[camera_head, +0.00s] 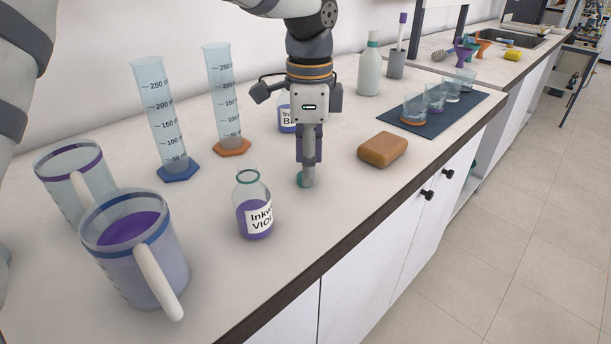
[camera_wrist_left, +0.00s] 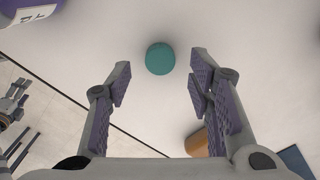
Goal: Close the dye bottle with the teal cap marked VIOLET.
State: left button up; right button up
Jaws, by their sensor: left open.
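The dye bottle (camera_head: 254,205), with violet liquid and a label reading "VIO…", stands open and upright on the counter. Part of it shows at the top left of the left wrist view (camera_wrist_left: 35,14). The teal cap (camera_wrist_left: 160,58) lies on the counter to the right of the bottle; in the head view the cap (camera_head: 302,183) is partly hidden by my gripper. No marking is legible on it. My left gripper (camera_head: 309,166) points down over the cap. In the wrist view its open fingers (camera_wrist_left: 160,68) are on either side of the cap, apart from it. My right gripper is not in view.
A brown soap-like block (camera_head: 382,150) lies right of the gripper. A second labelled bottle (camera_head: 286,113) stands behind it. Two cylinders (camera_head: 163,120) (camera_head: 224,95) and two jugs (camera_head: 150,272) (camera_head: 62,170) stand left. Glasses stand on a dark mat (camera_head: 464,116). The counter's front edge is near.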

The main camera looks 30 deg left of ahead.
pick_arm(q)
jog(key=shift+f, duration=0.9)
jog(key=shift+c, duration=0.6)
jog(key=c, duration=0.7)
jog(key=shift+o, duration=0.2)
jog(key=shift+r, duration=0.5)
jog(key=r, duration=0.3)
jog(key=shift+s+d, duration=0.15)
jog(key=shift+d, duration=0.05)
jog(key=s+d+r+p, duration=0.1)
jog(key=s+d+r, duration=0.8)
jog(key=shift+s+d, duration=0.2)
jog(key=shift+s, duration=0.15)
